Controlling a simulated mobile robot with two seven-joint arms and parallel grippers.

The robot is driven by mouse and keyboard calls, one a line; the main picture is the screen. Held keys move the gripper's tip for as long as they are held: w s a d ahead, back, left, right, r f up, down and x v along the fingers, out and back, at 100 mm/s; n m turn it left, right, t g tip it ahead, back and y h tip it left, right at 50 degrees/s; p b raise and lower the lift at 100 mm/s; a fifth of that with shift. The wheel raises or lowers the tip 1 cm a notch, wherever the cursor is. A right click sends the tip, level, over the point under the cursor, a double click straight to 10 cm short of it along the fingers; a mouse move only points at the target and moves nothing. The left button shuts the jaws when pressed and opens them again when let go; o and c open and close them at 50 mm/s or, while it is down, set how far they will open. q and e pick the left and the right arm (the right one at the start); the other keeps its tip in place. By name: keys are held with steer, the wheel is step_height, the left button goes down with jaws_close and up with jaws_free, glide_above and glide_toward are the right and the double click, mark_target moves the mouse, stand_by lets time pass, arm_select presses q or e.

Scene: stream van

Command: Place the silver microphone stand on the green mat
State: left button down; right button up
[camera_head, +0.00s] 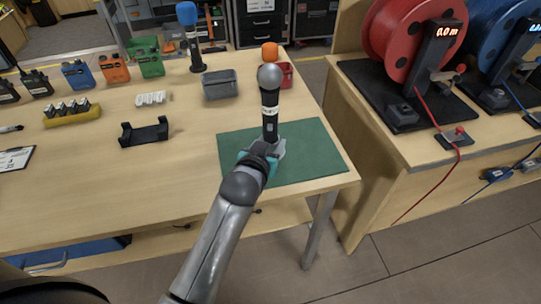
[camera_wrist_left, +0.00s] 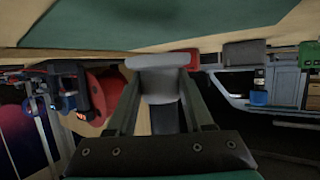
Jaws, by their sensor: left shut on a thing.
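The silver microphone stand (camera_head: 269,76) has a round silver head and a black body with a white label band. It is upright over the green mat (camera_head: 315,160), at the front right of the table. My left gripper (camera_head: 264,150) is shut on its lower part. In the left wrist view, a grey piece of the stand (camera_wrist_left: 160,80) shows between the fingers, and the mat (camera_wrist_left: 130,25) fills the top. The base is largely hidden by the gripper in the head view, and I cannot tell whether it touches the mat. My right gripper is not in view.
Behind the mat are an orange-topped microphone (camera_head: 270,50), a red bin (camera_head: 286,75) and a grey bin (camera_head: 220,85). A blue-topped microphone (camera_head: 188,20) stands farther back. A black cradle (camera_head: 144,132) lies left. A bench with cable reels (camera_head: 415,35) is at right.

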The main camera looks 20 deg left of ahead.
arm_select(q)
step_height(320, 180, down, 3)
steer(key=shift+r+b, duration=0.1)
steer(key=shift+b, duration=0.45)
steer(key=shift+f, duration=0.45)
steer(key=c, duration=0.7)
jaws_free()
steer(key=shift+f, duration=0.1)
steer(key=o, duration=0.4)
steer(key=shift+s+r, duration=0.15)
steer(key=shift+r, duration=0.1)
steer(key=p+v, duration=0.3)
steer(key=v, duration=0.7)
steer(key=shift+s+d+r, duration=0.1)
steer(key=shift+s+r, duration=0.2)
steer(key=shift+s, duration=0.45)
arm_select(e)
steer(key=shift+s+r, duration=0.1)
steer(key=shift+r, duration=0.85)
